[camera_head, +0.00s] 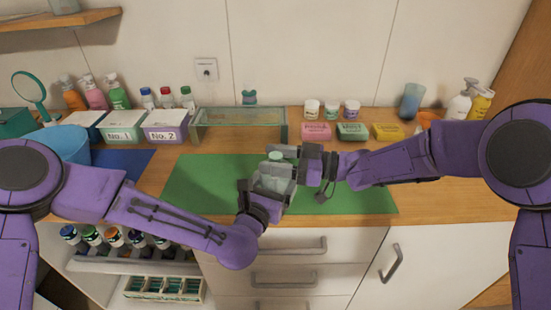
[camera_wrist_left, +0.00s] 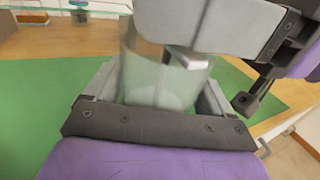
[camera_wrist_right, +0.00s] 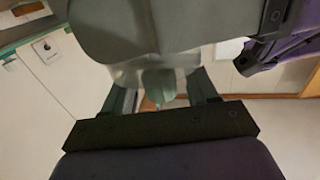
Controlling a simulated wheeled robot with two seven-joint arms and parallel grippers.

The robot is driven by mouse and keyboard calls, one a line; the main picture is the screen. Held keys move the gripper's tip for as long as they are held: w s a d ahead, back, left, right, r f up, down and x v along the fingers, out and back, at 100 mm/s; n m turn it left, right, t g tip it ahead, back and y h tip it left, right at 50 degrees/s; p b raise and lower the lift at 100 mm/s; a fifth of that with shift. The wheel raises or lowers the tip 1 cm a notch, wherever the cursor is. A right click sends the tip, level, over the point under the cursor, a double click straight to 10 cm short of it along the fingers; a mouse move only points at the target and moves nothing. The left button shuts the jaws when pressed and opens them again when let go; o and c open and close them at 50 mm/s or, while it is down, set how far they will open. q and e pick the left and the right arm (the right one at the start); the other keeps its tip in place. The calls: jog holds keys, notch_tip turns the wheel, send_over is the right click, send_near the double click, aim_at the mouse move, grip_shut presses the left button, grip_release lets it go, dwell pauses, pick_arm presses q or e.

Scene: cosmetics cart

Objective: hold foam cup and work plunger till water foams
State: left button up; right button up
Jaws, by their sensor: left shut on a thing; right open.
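The clear foam cup (camera_head: 272,184) is upright above the green mat (camera_head: 195,182), with a pale green plunger top (camera_head: 276,156). My left gripper (camera_head: 268,187) is shut on the cup. In the left wrist view the see-through cup (camera_wrist_left: 158,84) sits between the fingers and looks pale and cloudy low down. My right gripper (camera_head: 291,154) is open at the cup's top, its fingers beside the plunger top. The right wrist view shows a teal part (camera_wrist_right: 158,86) between those fingers. Whether they touch it is unclear, and the foam cannot be made out.
A glass shelf stand (camera_head: 238,117) is behind the mat. White boxes and bottles stand left; small jars (camera_head: 331,109), soap bars (camera_head: 352,131), a blue tumbler (camera_head: 411,101) and pump bottles (camera_head: 460,101) stand right. The mat is bare around the cup.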

aim_at(277, 155)
jog(key=shift+c, duration=0.3)
grip_shut()
jog(key=shift+r, duration=2.75)
jog(key=shift+o, duration=0.3)
grip_release()
jog(key=shift+d, duration=0.15)
jog(key=s+d, duration=0.2)
jog(key=d, duration=0.9)
jog(key=shift+s+d, duration=0.15)
jog(key=shift+d, duration=0.15)
